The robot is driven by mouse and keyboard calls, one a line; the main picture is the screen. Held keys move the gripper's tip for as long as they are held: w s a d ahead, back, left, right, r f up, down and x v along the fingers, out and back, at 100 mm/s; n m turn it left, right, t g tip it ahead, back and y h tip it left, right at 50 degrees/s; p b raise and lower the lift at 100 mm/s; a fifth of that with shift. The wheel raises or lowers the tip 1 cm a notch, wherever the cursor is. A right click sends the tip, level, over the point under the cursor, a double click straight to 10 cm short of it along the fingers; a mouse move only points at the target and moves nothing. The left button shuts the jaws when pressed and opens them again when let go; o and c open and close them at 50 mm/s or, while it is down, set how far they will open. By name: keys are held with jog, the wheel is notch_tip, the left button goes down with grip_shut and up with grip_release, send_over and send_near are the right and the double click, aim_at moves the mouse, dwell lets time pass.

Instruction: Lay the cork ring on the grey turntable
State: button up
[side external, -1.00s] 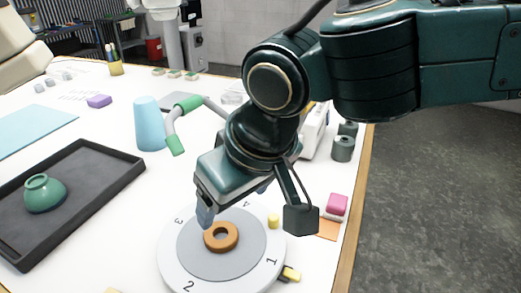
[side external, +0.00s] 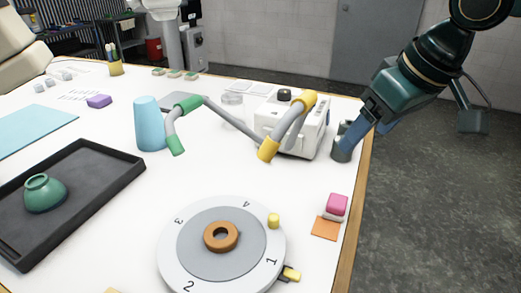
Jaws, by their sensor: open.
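The brown cork ring (side external: 208,238) lies flat on the grey turntable (side external: 193,262), close to its middle. The turntable has a white outer rim with numbers and a yellow knob (side external: 273,221) standing on its right side. My gripper (side external: 366,140) is up at the right, well away from the ring, near the table's right edge. Its blue fingers are by the dark green cylinders (side external: 341,155), and one finger partly hides them. The jaws are open, and I see nothing held between them.
A black tray (side external: 110,172) with a green bowl (side external: 45,194) is at left, beyond clear table. A blue cup (side external: 147,125) stands at the back.

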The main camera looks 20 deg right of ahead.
jog(key=s+d+f+m, duration=0.1)
jog(key=s+d+f, duration=0.1)
jog(key=s+d, duration=0.6)
jog(key=s+d+f+m+t+h, duration=0.1)
jog(key=s+d+f, duration=0.1)
jog(key=s+d, duration=0.6)
jog(key=d, duration=0.3)
jog(key=shift+s+f, duration=0.3)
jog(key=shift+s, duration=0.1)
